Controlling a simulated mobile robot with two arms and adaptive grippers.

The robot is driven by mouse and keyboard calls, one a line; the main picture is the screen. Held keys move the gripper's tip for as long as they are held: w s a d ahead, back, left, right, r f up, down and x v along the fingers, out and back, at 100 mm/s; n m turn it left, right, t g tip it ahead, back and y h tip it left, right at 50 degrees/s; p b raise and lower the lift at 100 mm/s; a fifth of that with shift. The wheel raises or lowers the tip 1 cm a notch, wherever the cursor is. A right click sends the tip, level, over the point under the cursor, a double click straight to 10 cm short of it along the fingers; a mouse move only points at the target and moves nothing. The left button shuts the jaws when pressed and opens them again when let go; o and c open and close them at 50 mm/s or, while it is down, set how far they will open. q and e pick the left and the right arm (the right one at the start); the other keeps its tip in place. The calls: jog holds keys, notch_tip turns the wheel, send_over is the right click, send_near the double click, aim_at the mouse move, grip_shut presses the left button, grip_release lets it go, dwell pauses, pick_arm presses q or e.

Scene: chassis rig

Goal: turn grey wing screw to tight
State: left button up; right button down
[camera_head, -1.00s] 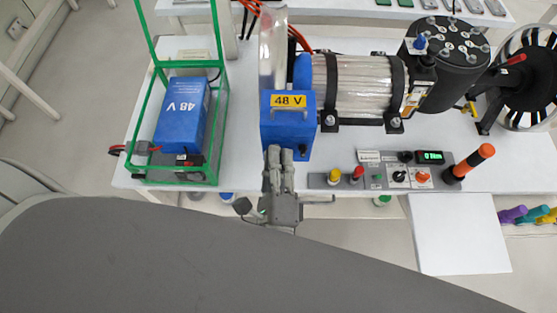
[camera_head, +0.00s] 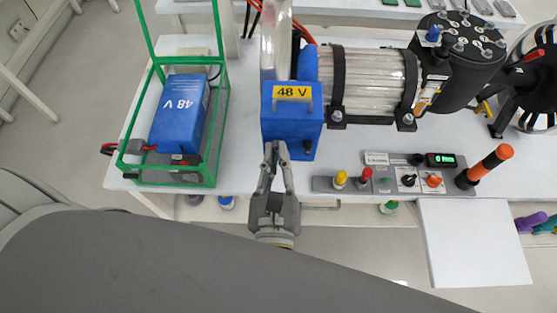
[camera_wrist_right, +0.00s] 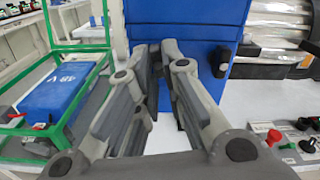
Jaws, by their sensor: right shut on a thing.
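My right gripper (camera_head: 275,150) reaches up to the lower front of the blue 48 V box (camera_head: 281,122), its fingertips close together at the box face. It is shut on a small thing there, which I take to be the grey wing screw. The fingertips hide it, so I cannot make out its wings or their angle. In the right wrist view, the gripper fingers (camera_wrist_right: 158,52) point at the blue box front (camera_wrist_right: 193,22). My left gripper is in neither view.
A dark knob (camera_head: 306,147) sits on the box front, right of the fingers. A control panel (camera_head: 325,184) with knobs lies to the right on the white bench. A green frame (camera_head: 228,95) holds a blue battery (camera_head: 180,112) on the left.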

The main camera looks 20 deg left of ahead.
jog(key=shift+m+b, duration=0.6)
jog(key=shift+m, duration=0.5)
jog(key=shift+a, duration=0.1)
jog(key=c, duration=1.5)
grip_release()
jog(key=shift+c, duration=0.2)
jog(key=v, duration=0.7)
jog(key=shift+s, duration=0.2)
